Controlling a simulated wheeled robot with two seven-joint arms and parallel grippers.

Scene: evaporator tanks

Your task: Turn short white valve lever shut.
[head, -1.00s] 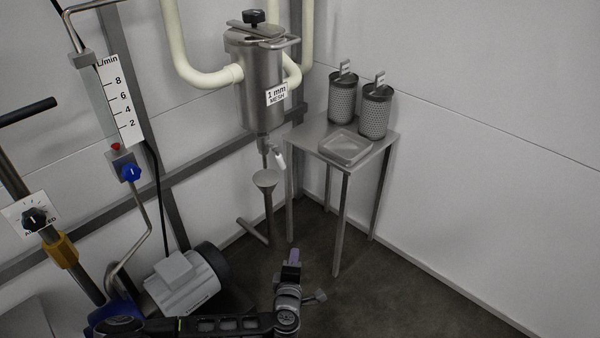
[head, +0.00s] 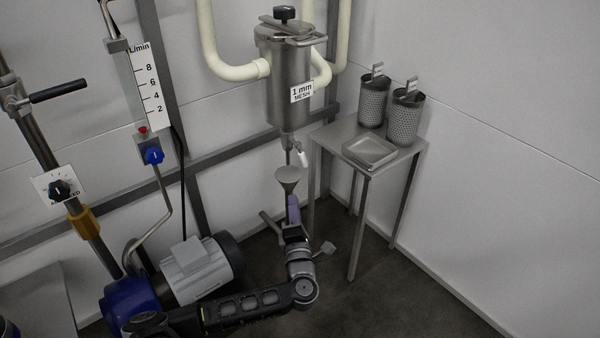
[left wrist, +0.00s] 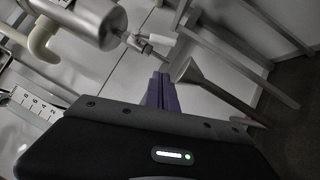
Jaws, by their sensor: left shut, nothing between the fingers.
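The short white valve lever (head: 303,157) hangs tilted downward from the drain fitting under the steel strainer vessel (head: 285,85) labelled "1 mm MESH". In the left wrist view the lever (left wrist: 161,39) lies just beyond the fingertips, with a gap between. My left gripper (head: 293,200) has purple fingers pointing up, below the lever and beside the funnel. In the left wrist view its fingers (left wrist: 161,80) are together and hold nothing. My right gripper is not in view.
A funnel on a pipe (head: 288,175) stands right under the drain. A steel table (head: 395,152) to the right holds a tray (head: 369,150) and two mesh baskets (head: 373,102). A motor pump (head: 197,268) and a flow gauge (head: 150,90) are on the left.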

